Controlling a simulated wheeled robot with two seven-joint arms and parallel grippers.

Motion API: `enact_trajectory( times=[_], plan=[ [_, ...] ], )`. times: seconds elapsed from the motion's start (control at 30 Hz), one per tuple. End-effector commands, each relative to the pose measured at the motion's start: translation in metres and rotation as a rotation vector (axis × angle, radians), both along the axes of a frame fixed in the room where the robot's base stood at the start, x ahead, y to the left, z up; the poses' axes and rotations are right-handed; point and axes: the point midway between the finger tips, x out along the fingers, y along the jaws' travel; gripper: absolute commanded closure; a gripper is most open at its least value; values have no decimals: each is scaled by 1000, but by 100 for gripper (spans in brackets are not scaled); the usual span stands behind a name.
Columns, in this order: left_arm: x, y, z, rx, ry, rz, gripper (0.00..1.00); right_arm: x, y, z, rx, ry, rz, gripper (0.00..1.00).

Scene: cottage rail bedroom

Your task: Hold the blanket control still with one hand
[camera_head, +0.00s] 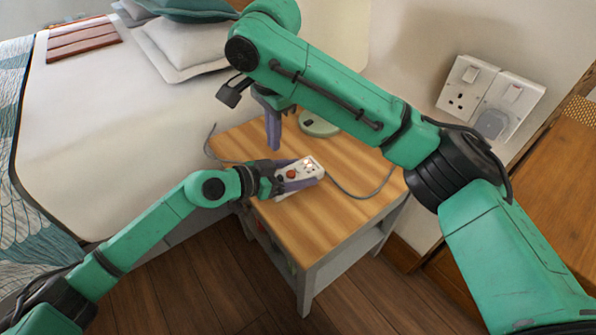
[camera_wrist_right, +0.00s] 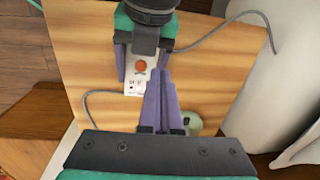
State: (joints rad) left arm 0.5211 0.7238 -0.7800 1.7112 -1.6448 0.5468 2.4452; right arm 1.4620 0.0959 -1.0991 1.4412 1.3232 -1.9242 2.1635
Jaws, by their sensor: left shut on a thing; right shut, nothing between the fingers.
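The blanket control (camera_head: 301,172) is a small white handset with a red button, lying on the wooden top of the bedside table (camera_head: 345,205). My left gripper (camera_head: 293,178) is shut on the control, with a purple finger along each side. In the right wrist view the control (camera_wrist_right: 132,82) shows between the left gripper's fingers (camera_wrist_right: 142,62), its upper end hidden by that gripper. My right gripper (camera_head: 273,140) is shut and empty above the table, behind the control. In the right wrist view its closed purple fingertips (camera_wrist_right: 160,75) appear beside the control.
A grey cord (camera_head: 365,192) runs from the control across the table. A round pale green object (camera_head: 318,125) stands at the table's back. The bed (camera_head: 110,125) is at left, and wall sockets (camera_head: 488,95) are at right.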

Motion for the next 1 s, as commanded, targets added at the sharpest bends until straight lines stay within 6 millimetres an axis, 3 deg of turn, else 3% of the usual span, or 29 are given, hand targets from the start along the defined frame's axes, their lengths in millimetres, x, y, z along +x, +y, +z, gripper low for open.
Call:
enact_trajectory(
  times=[0.13,0.53,1.0],
  plan=[
    [0,0,1,-1,-1,0,90,-19,-8,-6,-61,84,-32,100],
    [0,0,1,-1,-1,0,90,-20,-9,-52,-64,86,-34,100],
    [0,0,1,-1,-1,0,90,-19,-9,-54,-63,84,-33,100]
  ],
)
